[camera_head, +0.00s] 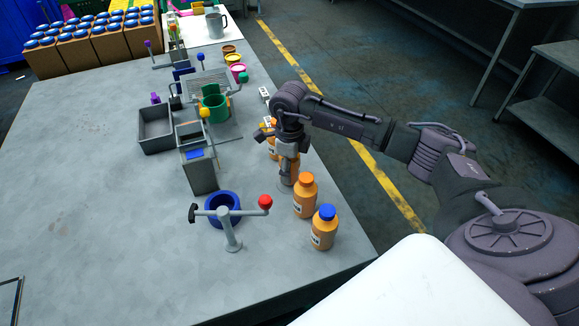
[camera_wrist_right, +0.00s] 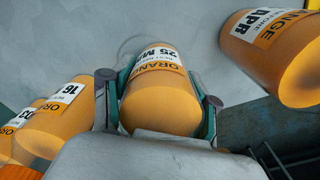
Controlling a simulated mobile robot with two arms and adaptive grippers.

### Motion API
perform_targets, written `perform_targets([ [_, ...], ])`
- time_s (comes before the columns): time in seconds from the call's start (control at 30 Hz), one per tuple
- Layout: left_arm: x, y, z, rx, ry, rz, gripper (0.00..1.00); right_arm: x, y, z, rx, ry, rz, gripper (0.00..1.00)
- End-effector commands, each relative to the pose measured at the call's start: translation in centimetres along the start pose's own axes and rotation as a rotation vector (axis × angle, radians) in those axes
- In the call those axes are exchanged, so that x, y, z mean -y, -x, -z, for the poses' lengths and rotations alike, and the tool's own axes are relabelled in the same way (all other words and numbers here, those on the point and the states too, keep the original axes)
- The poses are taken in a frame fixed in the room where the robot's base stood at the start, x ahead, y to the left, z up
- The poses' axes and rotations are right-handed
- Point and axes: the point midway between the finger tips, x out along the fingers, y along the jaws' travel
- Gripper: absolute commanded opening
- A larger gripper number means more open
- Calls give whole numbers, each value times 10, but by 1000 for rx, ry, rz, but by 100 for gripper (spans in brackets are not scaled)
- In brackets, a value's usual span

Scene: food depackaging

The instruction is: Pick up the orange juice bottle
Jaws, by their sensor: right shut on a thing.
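Several orange juice bottles stand along the right edge of the grey table. My right gripper (camera_head: 288,172) reaches down among them. In the right wrist view its two fingers (camera_wrist_right: 158,108) are shut around one orange juice bottle (camera_wrist_right: 160,100), whose label reads ORANGE and 25. In the head view the gripper mostly hides this bottle, and I cannot tell whether its base is off the table. An orange-capped bottle (camera_head: 305,198) and a blue-capped bottle (camera_head: 323,231) stand nearer the front. More bottles show partly behind the gripper. My left gripper is not in view.
A blue ring-shaped fixture (camera_head: 222,212) with a red-knobbed lever stands left of the bottles. Boxes with blue-capped items (camera_head: 92,50) fill the far left. The table's left part is clear.

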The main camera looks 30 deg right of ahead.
Motion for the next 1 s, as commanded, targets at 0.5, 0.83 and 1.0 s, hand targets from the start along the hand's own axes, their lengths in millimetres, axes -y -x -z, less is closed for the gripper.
perform_targets([
  [0.5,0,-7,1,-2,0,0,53,1,14,-1,5,1,2,15],
  [0.83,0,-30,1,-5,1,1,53,-7,61,39,0,-1,4,14],
  [1.0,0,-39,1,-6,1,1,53,-14,80,68,0,-1,4,14],
])
